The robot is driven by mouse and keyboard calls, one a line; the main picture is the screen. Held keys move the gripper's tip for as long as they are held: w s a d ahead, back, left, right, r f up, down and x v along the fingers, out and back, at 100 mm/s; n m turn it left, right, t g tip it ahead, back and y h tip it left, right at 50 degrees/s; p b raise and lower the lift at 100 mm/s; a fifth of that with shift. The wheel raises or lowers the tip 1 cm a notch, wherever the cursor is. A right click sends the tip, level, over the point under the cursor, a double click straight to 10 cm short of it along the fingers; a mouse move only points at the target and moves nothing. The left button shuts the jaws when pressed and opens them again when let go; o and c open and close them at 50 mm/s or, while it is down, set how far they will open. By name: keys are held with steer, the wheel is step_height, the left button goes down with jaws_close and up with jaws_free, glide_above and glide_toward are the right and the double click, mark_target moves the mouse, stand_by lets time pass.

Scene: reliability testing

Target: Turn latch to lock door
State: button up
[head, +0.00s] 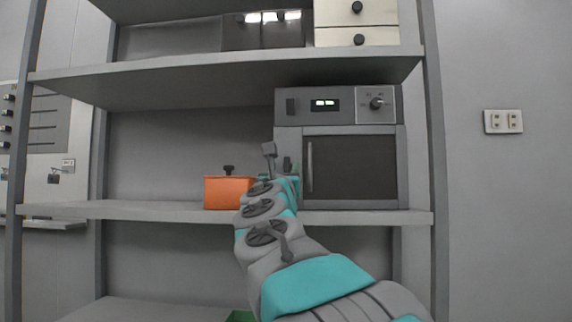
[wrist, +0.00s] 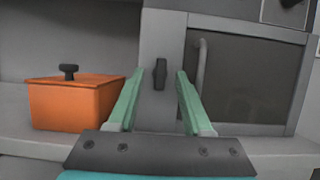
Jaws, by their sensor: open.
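A grey oven-like appliance (head: 338,105) stands on the middle shelf. Its dark-windowed door (head: 355,167) looks shut, with a vertical handle (head: 310,167) on its left side. A small dark upright latch (wrist: 160,74) sits on the grey front panel left of the door; it also shows in the head view (head: 287,163), just above my gripper. My gripper (wrist: 160,82) is open and empty, its two teal fingers on either side of the latch in the wrist view. I cannot tell whether they touch it. In the head view my arm hides part of the gripper.
An orange pot (wrist: 72,102) with a dark lid knob stands left of my gripper on the middle shelf (head: 120,209). A dial (head: 376,104) is on the appliance's upper right. Cream drawers (head: 357,25) sit on the shelf above. Shelf space left of the pot is clear.

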mark_target(287, 163)
steer(key=shift+p+x, duration=0.4)
steer(key=shift+x, duration=1.6)
steer(key=shift+d, duration=0.1)
jaws_close()
steer(key=shift+f, duration=0.1)
